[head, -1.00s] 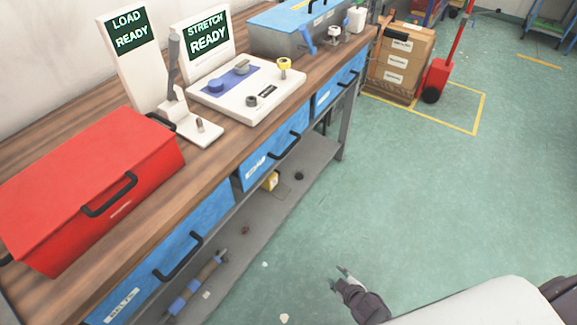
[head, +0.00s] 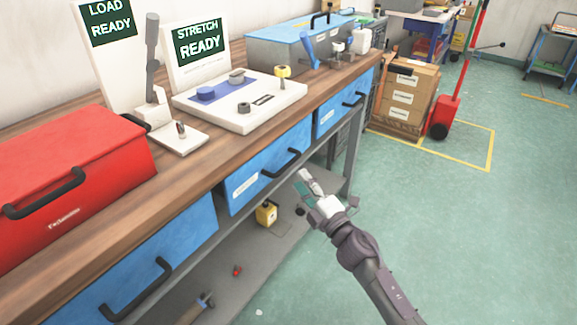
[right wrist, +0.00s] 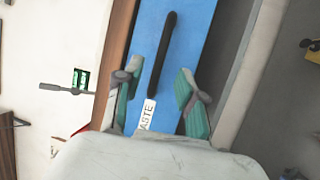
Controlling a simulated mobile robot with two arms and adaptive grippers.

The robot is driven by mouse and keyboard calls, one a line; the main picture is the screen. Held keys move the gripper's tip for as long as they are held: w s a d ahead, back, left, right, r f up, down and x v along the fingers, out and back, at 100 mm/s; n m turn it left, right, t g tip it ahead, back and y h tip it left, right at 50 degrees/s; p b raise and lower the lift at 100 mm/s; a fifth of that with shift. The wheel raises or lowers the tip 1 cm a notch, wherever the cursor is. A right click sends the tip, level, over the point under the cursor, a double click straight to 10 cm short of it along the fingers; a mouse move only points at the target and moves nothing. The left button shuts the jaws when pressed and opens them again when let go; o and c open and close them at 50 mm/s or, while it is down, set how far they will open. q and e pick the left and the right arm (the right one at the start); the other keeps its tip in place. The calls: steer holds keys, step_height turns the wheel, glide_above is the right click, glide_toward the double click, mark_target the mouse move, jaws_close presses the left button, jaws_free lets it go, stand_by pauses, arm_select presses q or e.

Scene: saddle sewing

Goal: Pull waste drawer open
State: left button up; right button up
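The waste drawer is a blue drawer front with a black bar handle (right wrist: 163,52) and a white label (right wrist: 147,114) on which "ASTE" can be read in the right wrist view. It appears to be the middle blue drawer (head: 268,172) under the bench in the head view, and it looks shut. My right gripper (head: 304,184) is in front of that drawer, near its handle (head: 281,164). In the right wrist view my right gripper (right wrist: 157,72) is open and empty, its green-padded fingers to either side of the drawer front's label and handle end. My left gripper is not in view.
Blue drawers sit to the left (head: 150,265) and right (head: 335,112) of it. A lower shelf (head: 225,268) lies underneath. The green floor at right is open.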

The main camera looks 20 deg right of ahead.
mark_target(289, 163)
steer(key=x, duration=0.7)
steer(key=shift+w, duration=0.15)
steer(key=shift+f, duration=0.1)
jaws_close()
